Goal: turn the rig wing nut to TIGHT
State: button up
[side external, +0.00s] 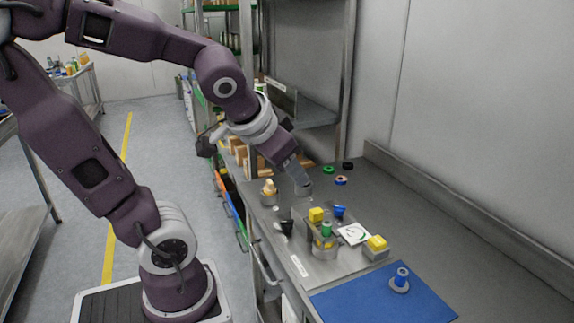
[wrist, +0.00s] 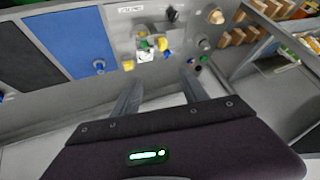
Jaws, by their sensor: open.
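The rig (side external: 328,282) is a grey metal plate on the steel bench, carrying several small parts. Among them are a yellow block (side external: 316,214), a green cylinder (side external: 326,229), a blue part (side external: 339,211) and a black part (side external: 286,227). A white card with a green arc (side external: 353,234) lies beside them. I cannot tell for sure which part is the wing nut, nor its angle. My gripper (side external: 302,185) is above the bench, behind the rig parts and apart from them. In the wrist view my gripper (wrist: 160,88) is open and empty, with the rig parts beyond its fingers.
A blue mat (side external: 384,298) with a blue-topped grey piece (side external: 400,280) lies at the front. A yellow-topped grey block (side external: 376,246) stands right of the card. A cream-topped piece (side external: 268,193), wooden blocks (side external: 240,155) and small rings (side external: 341,181) are farther back. The right of the bench is clear.

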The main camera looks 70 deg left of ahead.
jog(key=g+h, duration=0.4)
jog(key=g, duration=0.2)
send_over(287, 223)
jog(key=shift+m, duration=0.4)
notch_tip(287, 223, down, 20)
jog(key=shift+w+r, duration=0.1)
jog(key=shift+r, duration=0.05)
notch_tip(287, 223, down, 7)
jog(key=shift+f, duration=0.1)
grip_shut()
